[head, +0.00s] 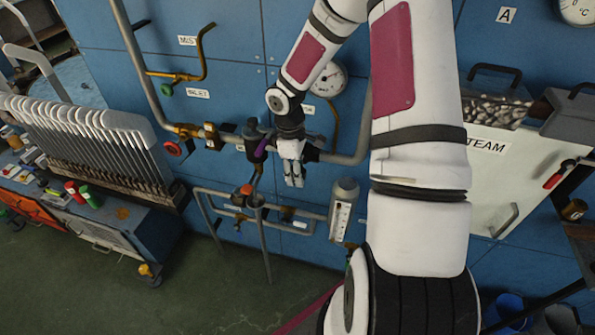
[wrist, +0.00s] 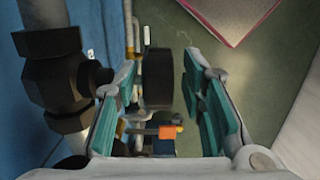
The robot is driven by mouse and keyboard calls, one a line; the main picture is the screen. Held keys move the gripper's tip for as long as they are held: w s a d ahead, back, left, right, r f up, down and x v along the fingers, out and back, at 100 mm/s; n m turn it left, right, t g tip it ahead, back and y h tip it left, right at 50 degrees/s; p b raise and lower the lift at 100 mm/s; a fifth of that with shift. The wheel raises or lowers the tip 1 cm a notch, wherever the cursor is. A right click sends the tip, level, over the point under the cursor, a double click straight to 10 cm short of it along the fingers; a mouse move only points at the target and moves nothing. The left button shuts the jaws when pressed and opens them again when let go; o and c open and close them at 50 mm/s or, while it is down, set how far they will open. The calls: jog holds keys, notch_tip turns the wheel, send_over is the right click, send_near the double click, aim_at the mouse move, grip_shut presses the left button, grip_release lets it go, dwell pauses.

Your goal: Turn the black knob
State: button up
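My gripper (head: 294,180) is in front of the blue panel, by the pipe with black fittings. In the wrist view its teal-padded fingers (wrist: 160,68) are spread apart. A dark round piece that looks like the black knob (wrist: 156,80) shows between them, nearer the left finger. I cannot tell whether a finger touches it. In the head view I cannot make out this knob; my gripper and wrist cover that part of the pipe.
Black pipe fittings (wrist: 52,80) stand close left of my gripper. Below are thinner pipes with an orange part (head: 247,189) and a flow meter (head: 341,212). A red knob (head: 173,149) sits left, a gauge (head: 330,79) above. A rack of boards (head: 90,140) stands far left.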

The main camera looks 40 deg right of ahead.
notch_tip(320, 180, up, 12)
jog(key=w, duration=0.1)
jog(key=shift+a, duration=0.4)
dwell(0.6)
jog(key=s+a+r+m+t+h+b, duration=0.1)
jog(key=s+a+r+m, duration=0.1)
jog(key=s+a+r, duration=0.3)
jog(key=s+a+r+m+t+h, duration=0.1)
jog(key=a+r, duration=0.1)
jog(key=r, duration=0.6)
jog(key=s+a+r+m+t+y+b, duration=0.2)
jog(key=s+a+r+m+t, duration=0.2)
jog(key=s+a+r, duration=0.2)
jog(key=s+a, duration=0.2)
jog(key=s, duration=0.2)
jog(key=shift+s+a+m+t+y, duration=0.2)
jog(key=shift+s+m+t+y, duration=0.1)
jog(key=shift+s+y, duration=0.1)
jog(key=shift+c, duration=0.4)
dwell(1.6)
